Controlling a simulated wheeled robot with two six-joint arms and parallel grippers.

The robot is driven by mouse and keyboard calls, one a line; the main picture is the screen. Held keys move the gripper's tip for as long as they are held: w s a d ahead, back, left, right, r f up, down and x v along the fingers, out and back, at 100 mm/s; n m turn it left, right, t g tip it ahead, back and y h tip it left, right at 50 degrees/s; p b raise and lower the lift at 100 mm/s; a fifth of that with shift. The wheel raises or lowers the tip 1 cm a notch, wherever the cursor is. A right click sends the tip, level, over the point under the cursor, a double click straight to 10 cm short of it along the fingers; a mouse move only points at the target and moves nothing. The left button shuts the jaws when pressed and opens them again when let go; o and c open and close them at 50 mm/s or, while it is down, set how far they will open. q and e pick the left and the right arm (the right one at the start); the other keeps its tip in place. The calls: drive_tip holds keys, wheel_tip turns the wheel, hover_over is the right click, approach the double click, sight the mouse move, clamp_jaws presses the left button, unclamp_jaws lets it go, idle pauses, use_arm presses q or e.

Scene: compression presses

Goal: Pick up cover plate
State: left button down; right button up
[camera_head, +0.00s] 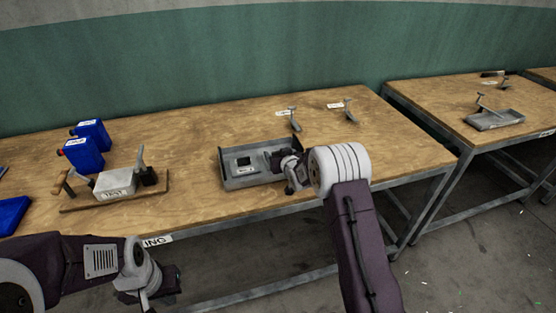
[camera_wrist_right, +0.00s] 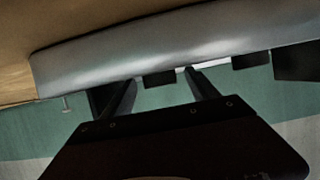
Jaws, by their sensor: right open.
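A grey metal tray (camera_head: 234,182) lies on the wooden table, near its front edge. In it is a small dark square piece (camera_head: 244,162); I cannot tell for sure whether this is the cover plate. My right gripper (camera_head: 287,165) is over the right part of the tray and hides that part. In the right wrist view its two dark fingers (camera_wrist_right: 165,86) are apart, close to a grey edge (camera_wrist_right: 150,62) that looks like the tray wall. I see nothing held between them. My left gripper (camera_head: 150,292) hangs low in front of the table; its fingers are unclear.
A press fixture with a white block (camera_head: 115,183) stands left of the tray, with blue canisters (camera_head: 84,153) behind it. Two small metal brackets (camera_head: 294,119) (camera_head: 349,111) lie at the back. A second table with another tray (camera_head: 495,120) is at the right.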

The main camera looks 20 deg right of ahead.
drive_tip(key=shift+s+r, duration=0.1)
drive_tip(key=c, duration=0.4)
clamp_jaws()
wheel_tip(320, 180, up, 10)
drive_tip(key=p, duration=0.1)
